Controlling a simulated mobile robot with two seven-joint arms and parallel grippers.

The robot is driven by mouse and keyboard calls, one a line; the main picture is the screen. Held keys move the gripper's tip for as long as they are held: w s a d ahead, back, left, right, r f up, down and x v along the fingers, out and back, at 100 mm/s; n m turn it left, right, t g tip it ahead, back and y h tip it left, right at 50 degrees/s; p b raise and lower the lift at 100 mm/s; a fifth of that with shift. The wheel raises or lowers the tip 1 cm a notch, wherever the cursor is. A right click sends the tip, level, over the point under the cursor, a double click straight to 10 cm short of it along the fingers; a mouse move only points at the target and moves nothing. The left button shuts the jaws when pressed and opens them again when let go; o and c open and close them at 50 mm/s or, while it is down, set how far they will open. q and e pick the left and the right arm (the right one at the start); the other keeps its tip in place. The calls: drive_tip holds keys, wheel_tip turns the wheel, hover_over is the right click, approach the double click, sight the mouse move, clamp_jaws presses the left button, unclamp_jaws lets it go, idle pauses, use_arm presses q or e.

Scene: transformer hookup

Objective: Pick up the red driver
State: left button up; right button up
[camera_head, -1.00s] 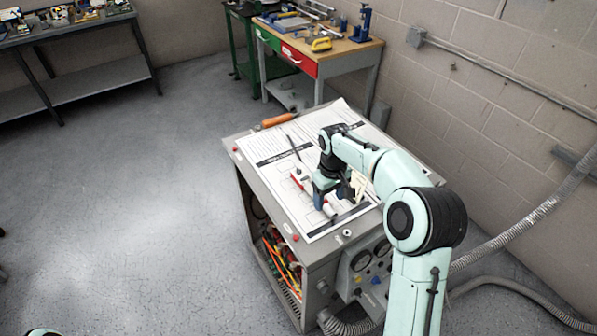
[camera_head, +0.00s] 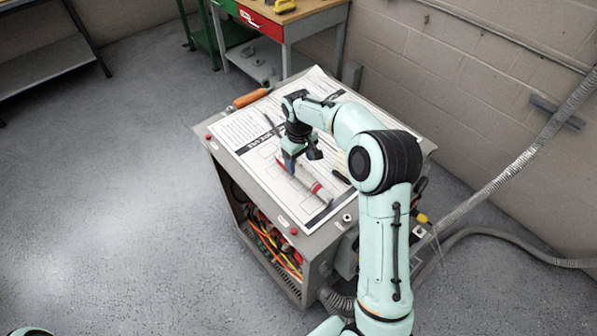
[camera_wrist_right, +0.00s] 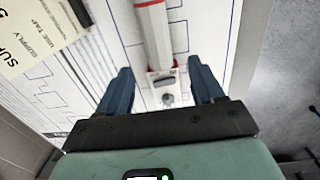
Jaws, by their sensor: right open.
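A slim white-and-red tool (camera_head: 318,190) lies on the printed sheet on top of the grey cabinet; it also shows in the right wrist view (camera_wrist_right: 155,35). A red piece (camera_head: 281,163) shows just left of my gripper in the head view. I cannot tell whether it is part of the same tool or a separate red driver. My right gripper (camera_head: 301,160) is open and points down over the sheet. In the right wrist view, its blue fingers (camera_wrist_right: 160,72) stand on either side of the tool's line, not closed on it. My left gripper is out of view.
An orange-handled tool (camera_head: 251,98) lies at the cabinet top's back left edge. A cream label card (camera_wrist_right: 35,35) lies on the sheet in the wrist view. A workbench (camera_head: 300,18) stands behind. Open floor lies to the left.

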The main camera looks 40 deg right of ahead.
sight(301, 170)
drive_tip(key=shift+d+f, duration=0.15)
drive_tip(key=shift+f, duration=2.6)
drive_tip(key=shift+r, duration=0.1)
clamp_jaws()
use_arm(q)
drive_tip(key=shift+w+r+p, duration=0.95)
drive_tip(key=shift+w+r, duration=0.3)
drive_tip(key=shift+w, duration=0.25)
use_arm(e)
wheel_tip(301, 170, up, 20)
